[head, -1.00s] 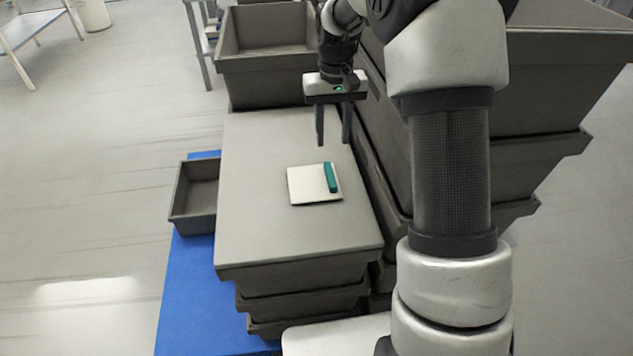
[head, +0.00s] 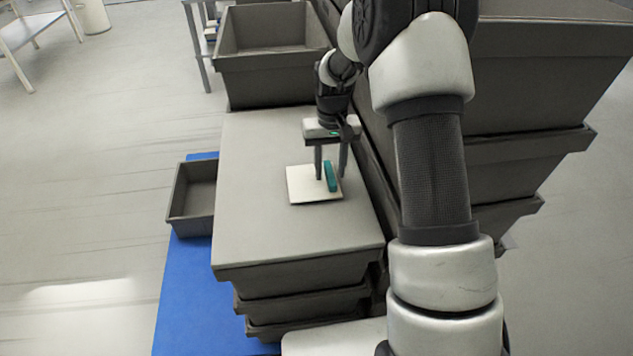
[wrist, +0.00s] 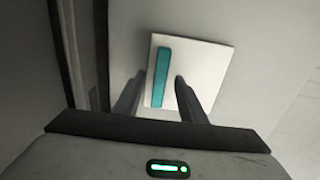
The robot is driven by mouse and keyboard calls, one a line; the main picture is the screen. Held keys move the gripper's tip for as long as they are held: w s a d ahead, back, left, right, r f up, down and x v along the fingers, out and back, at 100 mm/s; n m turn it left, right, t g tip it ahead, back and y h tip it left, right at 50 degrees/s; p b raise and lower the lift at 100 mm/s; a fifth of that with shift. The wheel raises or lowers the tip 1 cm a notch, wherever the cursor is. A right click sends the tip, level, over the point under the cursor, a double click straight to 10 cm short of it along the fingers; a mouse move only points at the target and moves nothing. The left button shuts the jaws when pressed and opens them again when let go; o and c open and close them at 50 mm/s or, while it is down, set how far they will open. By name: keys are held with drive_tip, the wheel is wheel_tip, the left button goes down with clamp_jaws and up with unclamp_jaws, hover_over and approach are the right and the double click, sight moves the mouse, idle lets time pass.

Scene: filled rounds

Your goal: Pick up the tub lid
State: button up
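The tub lid is a white square plate (head: 305,184) with a raised teal bar (head: 331,177) along its right side. It lies flat on a closed grey crate top. In the wrist view the lid (wrist: 209,72) shows with the teal bar (wrist: 161,72) left of its middle. My gripper (head: 331,174) is open, pointing down, with its fingers either side of the teal bar. In the wrist view my gripper (wrist: 159,80) shows a gap on both sides of the bar. The exact height of the fingertips over the plate is hard to tell.
The grey crate top (head: 265,225) is otherwise bare. Stacked grey crates (head: 515,150) rise close on the right. An open empty crate (head: 270,62) stands behind, and a small open bin (head: 192,198) sits at left on a blue surface (head: 185,290).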

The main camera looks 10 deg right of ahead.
clamp_jaws()
